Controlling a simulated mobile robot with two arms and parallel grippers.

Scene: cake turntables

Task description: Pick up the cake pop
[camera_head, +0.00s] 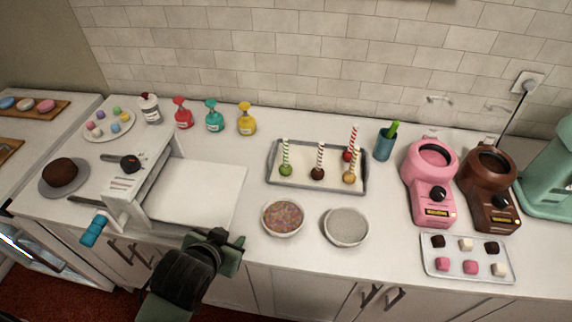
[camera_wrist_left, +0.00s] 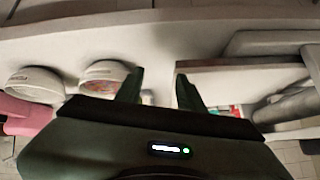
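Several cake pops stand stick-up in a grey-rimmed tray (camera_head: 364,187) in the middle of the counter. They are a green one (camera_head: 285,170), a dark brown one (camera_head: 317,174), a red one (camera_head: 347,156) and a golden one (camera_head: 349,178), all with striped sticks. My left gripper (camera_head: 232,243) is at the counter's front edge, in front and left of the tray, apart from the cake pops. In the left wrist view its two fingers (camera_wrist_left: 159,88) are spread with nothing between them. My right gripper is not in view.
A bowl of sprinkles (camera_head: 283,234) and a bowl of pale grains (camera_head: 346,243) stand in front of the tray. A white sheeter-like machine (camera_head: 128,203) is left. Pink (camera_head: 430,203) and brown (camera_head: 489,205) melting pots and a sweets tray (camera_head: 467,275) are right.

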